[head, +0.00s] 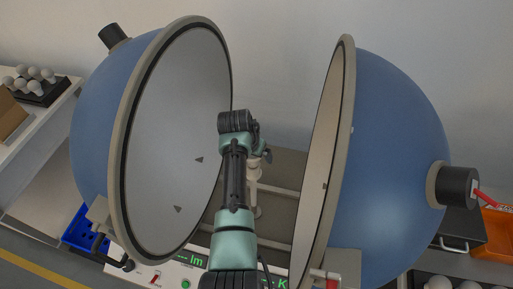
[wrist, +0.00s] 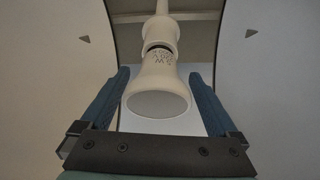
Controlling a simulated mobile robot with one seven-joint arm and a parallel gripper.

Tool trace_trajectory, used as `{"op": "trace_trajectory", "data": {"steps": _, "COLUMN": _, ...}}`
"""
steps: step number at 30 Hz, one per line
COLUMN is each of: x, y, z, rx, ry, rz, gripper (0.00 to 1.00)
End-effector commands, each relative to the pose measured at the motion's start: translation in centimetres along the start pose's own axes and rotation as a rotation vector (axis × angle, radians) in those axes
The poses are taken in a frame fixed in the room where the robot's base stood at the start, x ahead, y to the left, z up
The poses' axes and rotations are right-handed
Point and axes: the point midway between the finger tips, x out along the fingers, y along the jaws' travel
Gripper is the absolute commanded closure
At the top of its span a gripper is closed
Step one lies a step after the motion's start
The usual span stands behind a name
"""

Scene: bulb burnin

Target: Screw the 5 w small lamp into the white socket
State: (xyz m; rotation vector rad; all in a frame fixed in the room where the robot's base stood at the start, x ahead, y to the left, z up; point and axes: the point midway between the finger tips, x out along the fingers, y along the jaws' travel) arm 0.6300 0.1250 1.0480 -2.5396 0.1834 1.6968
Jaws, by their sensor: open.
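The small lamp (wrist: 158,90) has a white body with printed text that seems to include a W, and a pale round face. In the wrist view it stands between the two blue fingers of my gripper (wrist: 160,75), with gaps on both sides. My gripper is open. The lamp's narrow end meets the white socket (wrist: 161,31) on a thin post; a dark ring shows at the joint. How deep the thread sits I cannot tell. In the head view my gripper (head: 262,152) is above the pale post (head: 254,190), mostly hidden by my arm.
Two blue half-spheres, left (head: 92,130) and right (head: 385,150), stand open on either side of my arm. A front panel (head: 150,270) has green displays. Several bulbs lie in a black tray (head: 42,95) at left. An orange bin (head: 497,225) is at right.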

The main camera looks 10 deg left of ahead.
Motion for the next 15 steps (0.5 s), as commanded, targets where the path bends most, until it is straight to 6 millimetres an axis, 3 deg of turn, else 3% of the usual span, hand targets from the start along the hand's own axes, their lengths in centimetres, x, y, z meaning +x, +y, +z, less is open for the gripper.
{"op": "trace_trajectory", "data": {"steps": 15, "x": 0.3, "y": -1.2, "z": -0.2, "rx": -0.553, "ry": 0.001, "rz": -0.23, "gripper": 0.05}}
